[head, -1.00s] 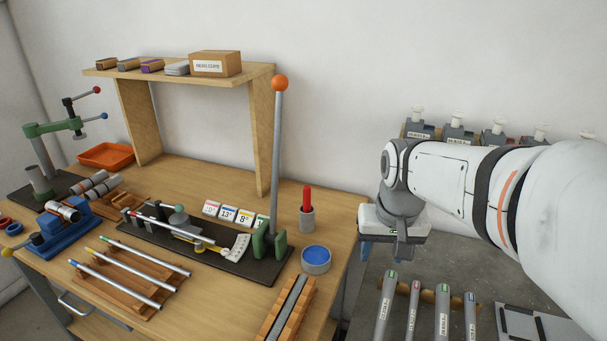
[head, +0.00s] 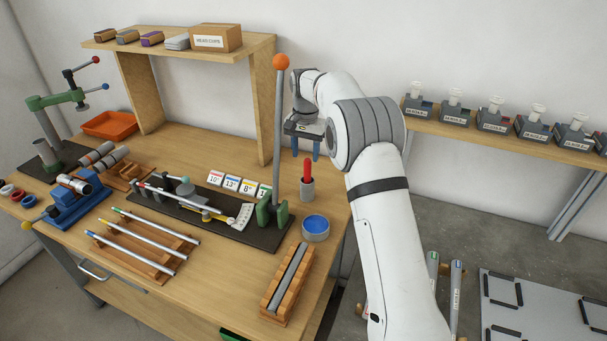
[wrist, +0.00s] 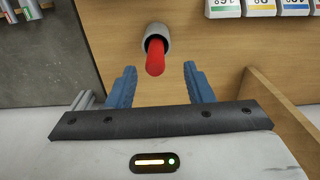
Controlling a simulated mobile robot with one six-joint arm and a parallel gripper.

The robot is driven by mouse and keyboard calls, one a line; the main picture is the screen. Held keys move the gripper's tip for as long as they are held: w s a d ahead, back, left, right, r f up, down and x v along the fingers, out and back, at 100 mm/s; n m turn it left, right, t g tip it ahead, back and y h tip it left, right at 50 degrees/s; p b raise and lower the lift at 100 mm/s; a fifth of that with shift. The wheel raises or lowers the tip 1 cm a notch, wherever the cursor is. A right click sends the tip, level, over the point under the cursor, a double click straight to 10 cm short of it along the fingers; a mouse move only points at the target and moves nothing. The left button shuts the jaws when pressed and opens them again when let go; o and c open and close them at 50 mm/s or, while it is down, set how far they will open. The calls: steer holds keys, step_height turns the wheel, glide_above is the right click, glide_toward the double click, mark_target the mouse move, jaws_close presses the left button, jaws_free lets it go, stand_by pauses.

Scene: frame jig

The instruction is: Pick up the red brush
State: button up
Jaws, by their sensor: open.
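The red brush (head: 307,170) stands upright in a small grey holder (head: 307,190) at the right part of the wooden bench. In the wrist view the red brush (wrist: 155,62) rises from the grey holder (wrist: 156,34), ahead of the fingertips and roughly centred between them. My gripper (head: 305,156) is open and empty, behind the brush in the head view, with its blue fingers pointing down. In the wrist view my gripper (wrist: 160,68) shows both blue fingers apart, with nothing gripped. The brush's lower end is hidden inside the holder.
A tall lever with an orange knob (head: 281,62) stands just left of the brush. A blue-topped round pot (head: 316,227) is in front of it. Number cards (head: 240,185) stand to the left. A wooden shelf (head: 264,110) rises behind. Some bench around the holder is clear.

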mark_target(307, 171)
steer(key=f, duration=0.2)
steer(key=f+p, duration=0.1)
steer(key=f, duration=0.2)
steer(key=f+p, duration=0.1)
steer(key=f, duration=0.2)
steer(key=shift+w+d, duration=0.15)
steer(key=shift+d, duration=0.15)
jaws_close()
